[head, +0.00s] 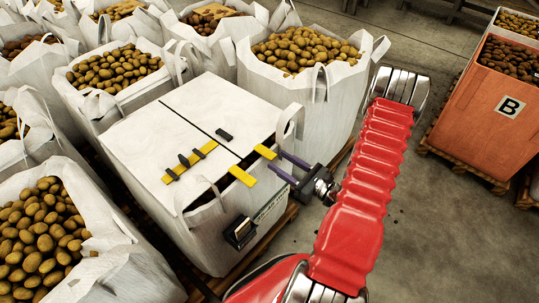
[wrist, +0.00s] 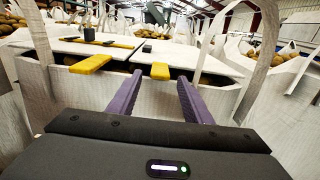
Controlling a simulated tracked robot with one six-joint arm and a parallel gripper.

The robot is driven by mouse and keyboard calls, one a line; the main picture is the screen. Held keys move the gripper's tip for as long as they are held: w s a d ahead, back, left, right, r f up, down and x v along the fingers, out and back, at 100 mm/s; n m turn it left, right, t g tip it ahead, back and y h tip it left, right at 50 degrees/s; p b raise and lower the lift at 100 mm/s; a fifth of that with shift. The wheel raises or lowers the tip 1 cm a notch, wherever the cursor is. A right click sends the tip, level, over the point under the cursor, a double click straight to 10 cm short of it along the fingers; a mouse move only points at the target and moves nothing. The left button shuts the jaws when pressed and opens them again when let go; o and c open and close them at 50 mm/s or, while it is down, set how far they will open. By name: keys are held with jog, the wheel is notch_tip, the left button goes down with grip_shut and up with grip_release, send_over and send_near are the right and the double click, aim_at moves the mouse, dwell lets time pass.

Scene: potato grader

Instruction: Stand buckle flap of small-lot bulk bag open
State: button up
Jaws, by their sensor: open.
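The small-lot bulk bag (head: 215,232) is white, with a label on its front. Its top is covered by two flat flaps with a dark gap between them. The left flap (head: 150,135) carries a yellow strip (head: 205,150) with several black buckle-like pieces. The right flap (head: 235,105) has a small black block (head: 223,135). Two yellow tabs stick out at the near edge, the left tab (wrist: 92,63) and the right tab (wrist: 160,71). My gripper (head: 276,161) is open and empty, its purple fingers pointing at this edge near the tabs. It also shows in the wrist view (wrist: 160,78). Contact is unclear.
White lifting loops (head: 292,120) stand at the bag's corners, one close to my gripper. Open bags of potatoes (head: 305,48) crowd the left and back. An orange crate marked B (head: 480,105) stands at right. The concrete floor (head: 425,225) between is clear.

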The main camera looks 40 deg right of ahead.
aim_at(274, 158)
jog(key=shift+x, duration=2.9)
jog(key=shift+c, duration=0.3)
grip_shut()
